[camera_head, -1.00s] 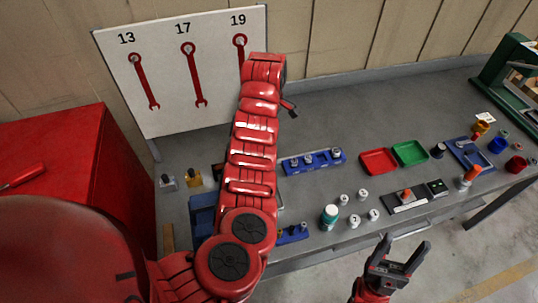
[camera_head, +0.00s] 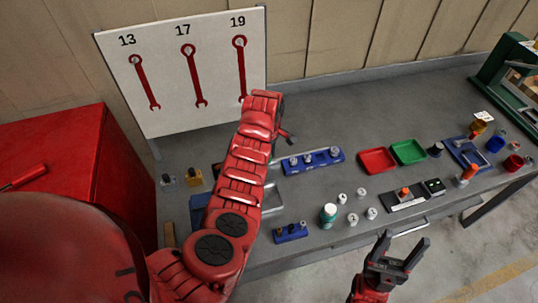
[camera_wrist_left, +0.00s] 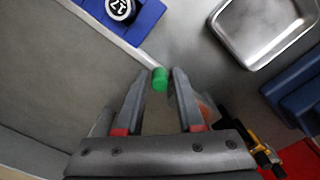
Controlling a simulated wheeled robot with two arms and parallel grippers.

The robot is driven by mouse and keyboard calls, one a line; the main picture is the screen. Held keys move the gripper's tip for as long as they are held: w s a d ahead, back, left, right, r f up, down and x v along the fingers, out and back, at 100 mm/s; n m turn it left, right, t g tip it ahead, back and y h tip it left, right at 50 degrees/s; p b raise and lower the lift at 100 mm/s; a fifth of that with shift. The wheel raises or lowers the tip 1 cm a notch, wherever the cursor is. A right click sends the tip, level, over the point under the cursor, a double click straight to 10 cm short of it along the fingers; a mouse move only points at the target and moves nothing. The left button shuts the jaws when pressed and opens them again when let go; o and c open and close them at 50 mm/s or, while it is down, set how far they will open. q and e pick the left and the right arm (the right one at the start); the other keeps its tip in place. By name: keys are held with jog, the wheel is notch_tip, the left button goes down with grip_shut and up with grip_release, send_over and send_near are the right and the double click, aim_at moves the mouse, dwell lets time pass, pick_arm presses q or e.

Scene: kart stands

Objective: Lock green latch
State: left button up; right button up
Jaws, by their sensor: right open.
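A small green cylinder (camera_wrist_left: 160,79), which looks like the green latch, shows in the left wrist view. In the head view my left arm covers the latch and most of the left gripper. My right gripper (camera_head: 398,256) is open and empty, in front of the table's front edge.
The grey table (camera_head: 350,105) carries a blue holder (camera_head: 313,160), red tray (camera_head: 378,160), green tray (camera_head: 408,151) and several small cylinders. A whiteboard (camera_head: 190,85) with wrenches stands behind my left arm. A metal tray (camera_wrist_left: 262,28) is close to my left gripper.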

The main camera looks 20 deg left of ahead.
pick_arm(q)
grip_shut()
dwell(1.3)
